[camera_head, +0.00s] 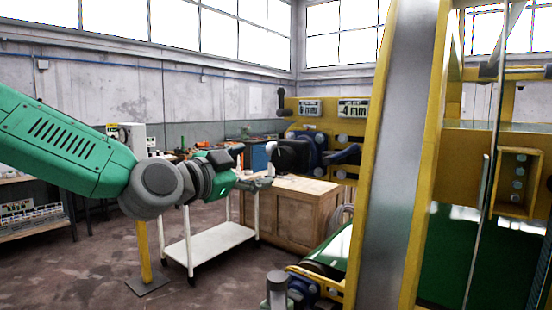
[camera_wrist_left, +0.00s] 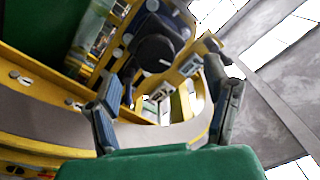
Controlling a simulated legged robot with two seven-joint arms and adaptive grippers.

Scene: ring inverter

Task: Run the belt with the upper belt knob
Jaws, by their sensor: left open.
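My left gripper (camera_head: 254,167) reaches in from the left in the head view, with its fingers spread and nothing between them. In the left wrist view, the gripper (camera_wrist_left: 165,108) shows two dark fingers wide apart. A dark round knob-like part (camera_head: 293,156) on a blue housing lies to the right of the gripper. It also shows beyond the fingers in the left wrist view (camera_wrist_left: 155,54), apart from them. I cannot tell for sure whether it is the upper belt knob. A green belt (camera_head: 338,246) shows low beside the yellow machine. My right gripper is not in view.
A tall yellow-edged grey chute (camera_head: 395,150) rises at right centre. A yellow panel (camera_head: 350,128) with millimetre signs stands behind the knob-like part. A white cart (camera_head: 215,243) and a wooden cabinet (camera_head: 285,215) stand below the gripper. Open floor lies at the lower left.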

